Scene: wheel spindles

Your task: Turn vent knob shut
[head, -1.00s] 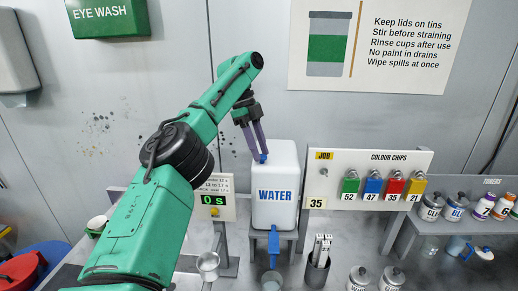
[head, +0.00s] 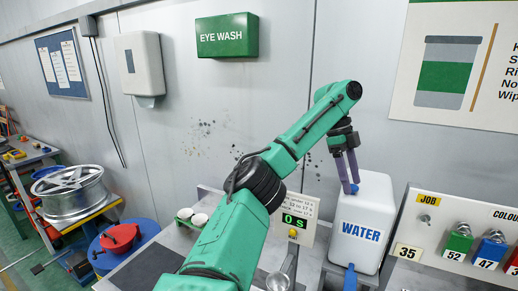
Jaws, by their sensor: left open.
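A white water container (head: 362,222) labelled WATER stands on the bench, right of the middle of the head view. A small blue vent knob (head: 354,188) shows at its top left. My left gripper (head: 350,178) points down from above with its two purple fingers at the knob. The fingers are open and sit around or just beside the knob; I cannot tell which. A blue tap (head: 350,277) is on the container's lower front. My right gripper is not in view.
A timer (head: 295,222) reading 0 s stands left of the container. A colour chip board (head: 418,222) is close on its right. A wheel rim (head: 72,194) and a red-topped blue drum (head: 120,238) are at the left.

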